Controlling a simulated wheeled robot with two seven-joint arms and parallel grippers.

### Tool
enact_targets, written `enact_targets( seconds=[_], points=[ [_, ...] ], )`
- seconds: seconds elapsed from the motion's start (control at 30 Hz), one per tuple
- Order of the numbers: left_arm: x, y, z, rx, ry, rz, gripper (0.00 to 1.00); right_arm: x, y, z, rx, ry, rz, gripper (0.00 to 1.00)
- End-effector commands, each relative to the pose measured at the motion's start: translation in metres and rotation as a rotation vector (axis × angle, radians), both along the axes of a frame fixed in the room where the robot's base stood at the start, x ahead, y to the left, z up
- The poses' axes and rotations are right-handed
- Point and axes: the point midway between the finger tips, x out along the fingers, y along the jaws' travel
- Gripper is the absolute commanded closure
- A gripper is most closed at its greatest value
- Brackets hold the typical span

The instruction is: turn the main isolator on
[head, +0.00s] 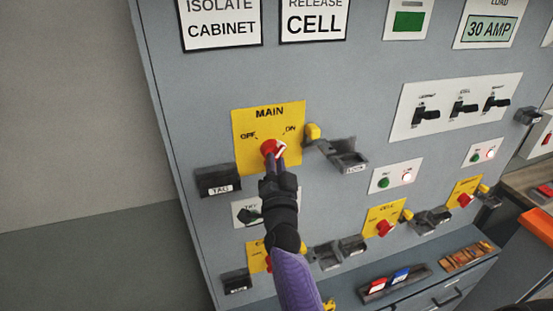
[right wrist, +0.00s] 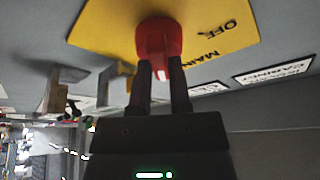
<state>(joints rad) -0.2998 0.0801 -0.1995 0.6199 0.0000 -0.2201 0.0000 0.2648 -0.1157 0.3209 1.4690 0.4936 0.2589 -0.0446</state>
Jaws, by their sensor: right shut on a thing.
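The main isolator is a red knob (head: 269,148) on a yellow plate (head: 246,125) marked MAIN, with OFF at left and ON at right. My right gripper (head: 274,159) reaches up from below and is shut on the knob. In the head view a white mark on the knob lies on the side towards ON; its exact angle is hard to tell. In the right wrist view both fingers (right wrist: 163,85) grip the red knob (right wrist: 157,38), its white mark showing between them. There ON is hidden and OFF shows at right. My left gripper is not in view.
A yellow padlock-like piece (head: 313,131) and a grey holder (head: 346,158) stick out right of the plate. A TAG holder (head: 217,181) juts out at left. Smaller red isolators, such as the CELL one (head: 385,227), sit lower. A ledge (head: 340,304) carries tags.

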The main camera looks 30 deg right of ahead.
Motion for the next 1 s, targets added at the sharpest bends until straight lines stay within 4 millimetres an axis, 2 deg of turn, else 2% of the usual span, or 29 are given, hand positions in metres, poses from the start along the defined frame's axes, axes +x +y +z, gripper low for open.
enact_targets(
  seconds=[0.33, 0.9, 0.93, 1.0],
  points=[
    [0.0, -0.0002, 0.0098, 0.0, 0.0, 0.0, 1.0, 0.0003, 0.0012, 0.0008, 0.133, -0.03, 0.001, 1.0],
    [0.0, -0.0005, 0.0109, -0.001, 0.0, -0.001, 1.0, 0.0004, 0.0011, 0.0003, 0.161, -0.037, 0.001, 1.0],
    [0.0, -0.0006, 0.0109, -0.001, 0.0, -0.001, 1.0, 0.0004, 0.0011, 0.0003, 0.161, -0.037, 0.001, 0.74],
    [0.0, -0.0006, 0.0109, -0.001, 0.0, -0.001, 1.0, 0.0003, 0.0011, 0.0003, 0.16, -0.038, 0.001, 0.6]
  ],
)
